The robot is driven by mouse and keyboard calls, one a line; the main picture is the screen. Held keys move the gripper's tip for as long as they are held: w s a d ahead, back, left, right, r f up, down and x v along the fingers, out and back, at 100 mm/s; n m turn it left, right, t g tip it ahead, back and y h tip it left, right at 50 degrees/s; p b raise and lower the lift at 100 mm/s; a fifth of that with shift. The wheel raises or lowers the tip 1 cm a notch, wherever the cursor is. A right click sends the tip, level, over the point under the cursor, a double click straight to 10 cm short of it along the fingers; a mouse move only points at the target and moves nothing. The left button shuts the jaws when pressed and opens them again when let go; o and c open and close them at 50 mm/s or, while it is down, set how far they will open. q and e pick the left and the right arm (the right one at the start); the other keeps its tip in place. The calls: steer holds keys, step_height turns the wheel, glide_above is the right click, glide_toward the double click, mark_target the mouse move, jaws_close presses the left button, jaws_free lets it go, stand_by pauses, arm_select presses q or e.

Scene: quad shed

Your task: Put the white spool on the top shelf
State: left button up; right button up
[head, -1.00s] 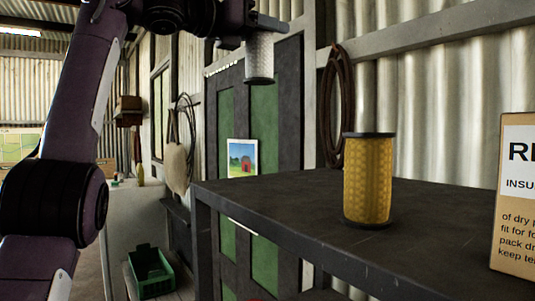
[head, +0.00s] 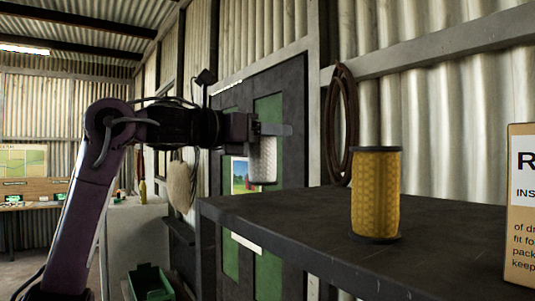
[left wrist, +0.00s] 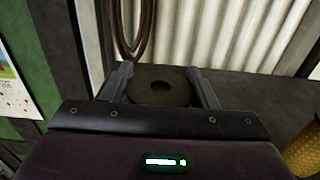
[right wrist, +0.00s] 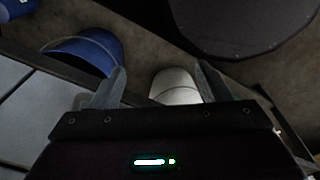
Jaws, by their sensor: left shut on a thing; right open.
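The white spool (head: 262,163) is upright in my left gripper (head: 270,131), which is shut on its upper part. The dark top shelf (head: 330,215) lies to the right of the spool in the head view, and the spool's bottom shows a little above the shelf's height. My right gripper (right wrist: 162,85) is open and empty in the right wrist view.
A yellow spool (head: 376,195) stands upright on the shelf, with a cardboard box (head: 521,215) at the right. Bare shelf lies left of the yellow spool. A coiled hose (head: 340,125) hangs behind.

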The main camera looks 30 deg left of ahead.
mark_target(268, 151)
arm_select(q)
step_height(268, 151, down, 4)
steer(key=shift+d+r+b, duration=0.1)
steer(key=shift+r+b, duration=0.1)
steer(key=shift+b, duration=0.1)
steer(key=shift+f, duration=0.1)
steer(key=o, duration=1.1)
